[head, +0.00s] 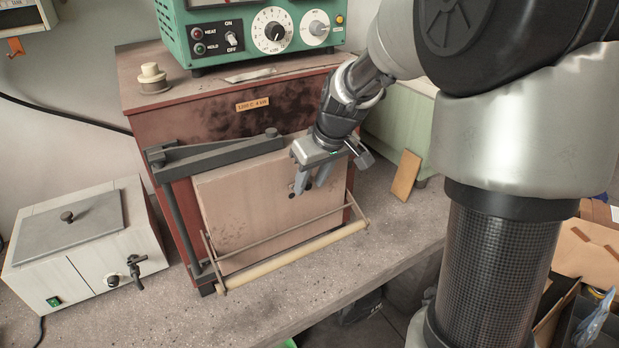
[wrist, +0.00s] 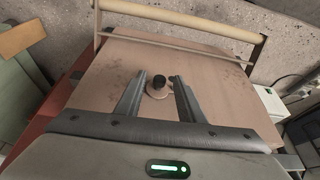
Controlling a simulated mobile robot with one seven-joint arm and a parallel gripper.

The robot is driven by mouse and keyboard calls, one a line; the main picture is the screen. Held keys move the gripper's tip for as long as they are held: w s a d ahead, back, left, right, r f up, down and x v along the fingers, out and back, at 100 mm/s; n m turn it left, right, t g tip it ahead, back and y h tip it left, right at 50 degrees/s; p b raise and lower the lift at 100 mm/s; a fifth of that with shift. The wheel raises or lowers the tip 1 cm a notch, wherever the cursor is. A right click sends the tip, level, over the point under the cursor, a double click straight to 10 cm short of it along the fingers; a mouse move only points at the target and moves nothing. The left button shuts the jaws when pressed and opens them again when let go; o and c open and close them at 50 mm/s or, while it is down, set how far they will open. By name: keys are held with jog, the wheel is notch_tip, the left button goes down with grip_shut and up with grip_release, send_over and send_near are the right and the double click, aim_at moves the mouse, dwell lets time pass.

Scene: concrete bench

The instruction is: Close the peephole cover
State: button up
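The furnace door (head: 240,205) is a pale pinkish panel on the front of a red-brown furnace (head: 190,118). In the wrist view the same door (wrist: 110,80) fills the middle. A small pale round piece, seemingly the peephole cover (wrist: 157,94), sits on it with a dark round spot or knob (wrist: 158,81) at its edge. I cannot tell how much of the peephole is covered. My gripper (head: 308,186) is in front of the door's right half, fingers apart and empty. In the wrist view its fingertips (wrist: 156,80) lie either side of the dark spot, with no clear contact.
A wooden handle bar (head: 295,255) on thin rods runs across the door's lower front. A grey hinged arm (head: 215,153) crosses the door's top left. A green control box (head: 255,30) stands on the furnace, and a white bath (head: 85,245) stands left. A tan board (head: 405,175) leans right.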

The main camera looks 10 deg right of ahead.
jog(key=shift+c, duration=0.3)
grip_shut()
jog(key=shift+d+f, duration=0.1)
notch_tip(320, 180, down, 6)
jog(key=m+g+y+b, duration=0.2)
jog(key=m+y+b, duration=0.3)
jog(key=y, duration=1.3)
jog(key=shift+a+f+b, duration=0.2)
jog(key=shift+a+b, duration=0.05)
jog(key=shift+b, duration=1.8)
jog(key=shift+s+a, duration=0.1)
